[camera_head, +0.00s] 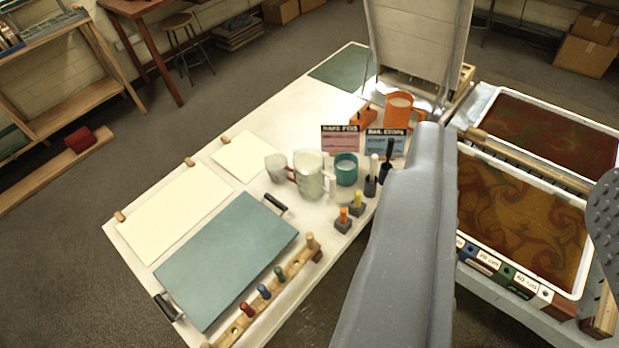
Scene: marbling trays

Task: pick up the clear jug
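Two see-through vessels stand upright side by side on the pale table (255,195). The larger clear jug (311,176) is greenish and has a pale upright part at its right side. A smaller clear vessel (276,168) stands just left of it. A red handle shows between the two, and I cannot tell for sure which one it belongs to. A teal cup (346,170) is close on the right of the larger jug. My grey arm crosses the right of the table, well apart from the jug. My gripper's fingertips do not show.
An orange jug (398,110) and two small signs (341,140) stand behind. Small upright tools (343,220) are in front. A teal board (225,260) and a peg rack (275,280) lie nearer. Filled marbling trays (520,215) are at right.

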